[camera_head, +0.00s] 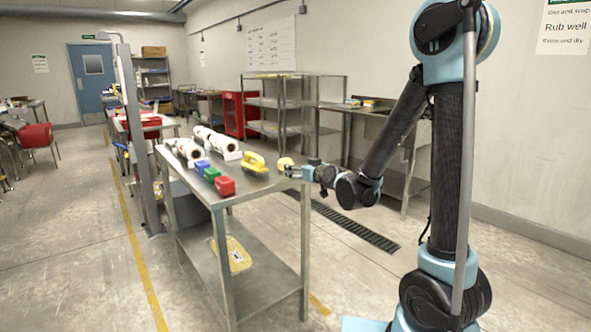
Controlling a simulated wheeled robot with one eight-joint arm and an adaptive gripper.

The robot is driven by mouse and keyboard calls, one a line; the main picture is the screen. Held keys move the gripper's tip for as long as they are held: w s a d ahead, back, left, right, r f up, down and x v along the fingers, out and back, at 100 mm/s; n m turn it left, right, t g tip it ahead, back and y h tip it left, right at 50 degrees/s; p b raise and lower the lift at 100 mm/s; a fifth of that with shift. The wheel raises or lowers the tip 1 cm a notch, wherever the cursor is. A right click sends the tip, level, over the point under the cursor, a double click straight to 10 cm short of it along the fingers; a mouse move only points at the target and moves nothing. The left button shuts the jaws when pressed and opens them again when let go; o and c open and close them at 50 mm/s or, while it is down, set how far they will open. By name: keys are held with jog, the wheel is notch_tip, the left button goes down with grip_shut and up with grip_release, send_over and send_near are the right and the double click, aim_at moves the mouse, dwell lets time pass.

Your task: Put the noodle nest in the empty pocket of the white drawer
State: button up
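A small round yellow thing, apparently the noodle nest (285,163), shows at the right edge of the steel table's top. My gripper (291,170) is right at it, reaching in from the right with the arm low. At this size I cannot tell whether the fingers are closed on the nest or only beside it, or whether the nest rests on the table. I cannot make out a white drawer with pockets in this view.
The steel table (262,186) carries a yellow handled tool (253,164), a red block (224,186), a green block (211,174), a blue block (201,167) and white rolls (187,149). A grey post (141,140) stands left. Steel shelving (283,103) stands behind.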

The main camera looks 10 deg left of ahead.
jog(key=shift+s+d, duration=0.2)
